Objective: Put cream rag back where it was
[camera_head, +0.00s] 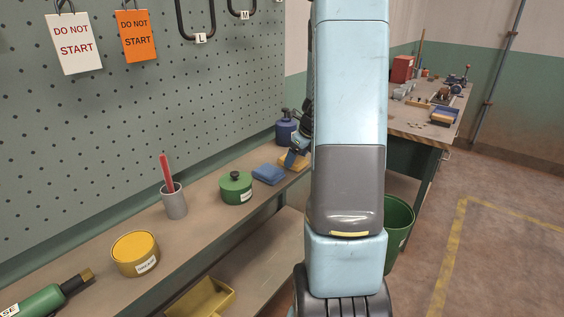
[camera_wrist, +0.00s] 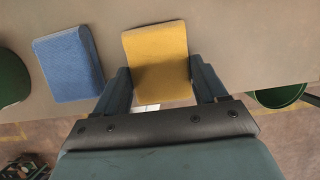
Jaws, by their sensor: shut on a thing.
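A yellow folded rag (camera_wrist: 157,55) lies between the two fingers of my gripper (camera_wrist: 159,72) in the wrist view, and the fingers are shut on its sides. In the head view the yellow rag (camera_head: 299,163) shows at the far end of the bench shelf, with my gripper (camera_head: 291,158) at it. I cannot tell whether it touches the shelf. A blue folded rag (camera_head: 269,174) lies just left of it, apart from it, and also shows in the wrist view (camera_wrist: 68,62). I see no clearly cream rag; my arm hides part of the scene.
On the shelf (camera_head: 215,215) stand a blue bottle (camera_head: 286,131), a green lidded pot (camera_head: 236,188), a grey cup (camera_head: 174,203) and a yellow tin (camera_head: 135,256). A green bin (camera_head: 397,222) stands on the floor. A pegboard (camera_head: 120,130) rises behind the shelf.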

